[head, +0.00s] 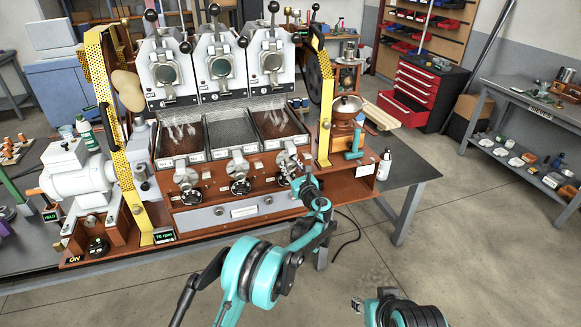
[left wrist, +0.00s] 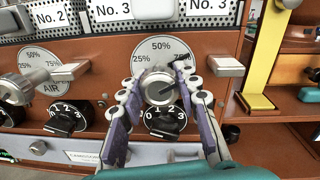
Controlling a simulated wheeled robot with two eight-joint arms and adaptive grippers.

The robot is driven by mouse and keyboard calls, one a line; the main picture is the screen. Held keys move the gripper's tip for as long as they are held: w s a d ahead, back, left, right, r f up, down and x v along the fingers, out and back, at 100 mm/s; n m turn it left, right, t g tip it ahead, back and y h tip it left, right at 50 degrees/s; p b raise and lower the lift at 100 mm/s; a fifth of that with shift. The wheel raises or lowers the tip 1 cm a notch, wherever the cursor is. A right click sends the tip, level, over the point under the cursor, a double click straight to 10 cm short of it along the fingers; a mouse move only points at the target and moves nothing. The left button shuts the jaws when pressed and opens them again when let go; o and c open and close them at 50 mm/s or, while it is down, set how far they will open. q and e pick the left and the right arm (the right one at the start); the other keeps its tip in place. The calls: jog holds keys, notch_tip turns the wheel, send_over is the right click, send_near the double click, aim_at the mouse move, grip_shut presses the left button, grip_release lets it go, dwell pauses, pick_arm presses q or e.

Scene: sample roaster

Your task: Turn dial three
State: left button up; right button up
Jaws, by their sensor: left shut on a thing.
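The third dial (left wrist: 158,86), a round silver knob on a white scale marked 25%, 50% and 75%, sits below the No. 3 labels in the left wrist view. My left gripper (left wrist: 159,74) has its fingers on both sides of this knob and is shut on it. A black numbered knob (left wrist: 166,121) sits just below, between the lower parts of the fingers. In the head view my left gripper (head: 294,177) reaches the rightmost dial group of the roaster. Part of my right arm shows at the bottom; its jaw state is unclear.
The No. 2 air dial (left wrist: 15,89) and its black knob (left wrist: 68,118) lie to the left. A yellow upright (head: 322,110) and a white bottle (head: 384,165) stand to the right of the dials. The floor before the bench is open.

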dwell(0.3)
pick_arm(q)
jog(key=o, duration=1.2)
jog(key=v, duration=1.2)
jog(key=shift+f, duration=0.1)
